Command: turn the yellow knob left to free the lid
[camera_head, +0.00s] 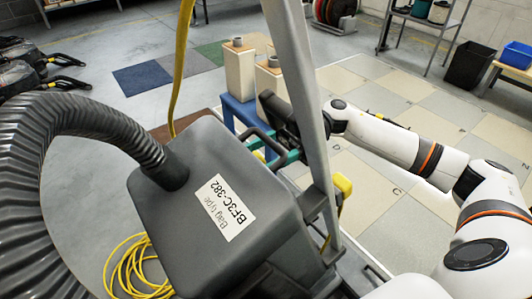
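A grey machine lid (205,225) with a white label reading "Bag type BF3C-382" fills the middle of the head view. A thick black ribbed hose enters its top. A yellow part (343,186), possibly the knob, shows at the machine's right side beyond a grey upright post. My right arm comes in from the right, and my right gripper (268,146) is behind the post, at the lid's far right edge. Dark and teal parts show there, but the post and lid partly hide the fingertips, so contact and opening are unclear. My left gripper is out of view.
The grey post (300,80) rises close beside my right gripper. Two beige containers (240,72) stand on a blue stand (240,112) behind it. A coiled yellow cord (138,268) lies on the floor at lower left. Tiled floor (370,190) is open under my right arm.

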